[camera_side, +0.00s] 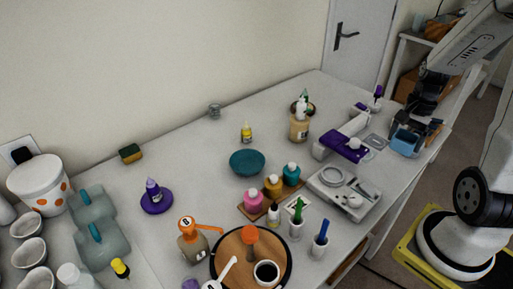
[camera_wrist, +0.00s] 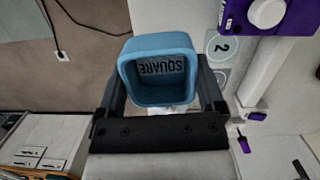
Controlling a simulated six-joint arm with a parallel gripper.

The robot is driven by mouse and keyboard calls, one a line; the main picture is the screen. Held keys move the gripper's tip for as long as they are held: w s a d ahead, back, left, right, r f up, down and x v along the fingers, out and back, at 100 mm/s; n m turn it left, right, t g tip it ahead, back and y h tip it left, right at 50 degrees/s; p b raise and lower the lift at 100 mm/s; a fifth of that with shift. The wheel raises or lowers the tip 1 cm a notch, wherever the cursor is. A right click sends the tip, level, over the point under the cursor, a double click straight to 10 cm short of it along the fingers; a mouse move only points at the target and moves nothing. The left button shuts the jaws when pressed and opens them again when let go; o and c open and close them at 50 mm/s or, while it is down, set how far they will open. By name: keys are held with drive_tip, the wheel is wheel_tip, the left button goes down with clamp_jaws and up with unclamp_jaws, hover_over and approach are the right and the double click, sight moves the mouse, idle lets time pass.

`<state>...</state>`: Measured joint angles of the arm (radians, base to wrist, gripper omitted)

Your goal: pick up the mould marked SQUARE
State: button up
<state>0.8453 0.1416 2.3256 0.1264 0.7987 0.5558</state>
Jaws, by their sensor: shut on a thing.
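The blue square mould (camera_wrist: 160,42) is between the two fingers of my gripper (camera_wrist: 162,80) in the wrist view. Its inside faces the camera, and the word SQUARE reads on its floor. Nothing shows inside it. In the side view the mould (camera_side: 403,143) is at the right end of the table, in the dark jaws of my gripper (camera_side: 408,130). My gripper is shut on it. I cannot tell whether its underside touches the table.
A purple device (camera_side: 346,144) stands left of the mould, with a pad marked 2 (camera_wrist: 222,46) beside it. A grey tray (camera_side: 345,191), coloured bottles and a teal bowl (camera_side: 247,163) are further left. The table edge is close; floor lies beyond it.

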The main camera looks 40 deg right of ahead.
drive_tip(key=shift+s+a+r, duration=0.3)
drive_tip(key=shift+s, duration=0.2)
drive_tip(key=shift+w+a, duration=0.1)
idle(0.4)
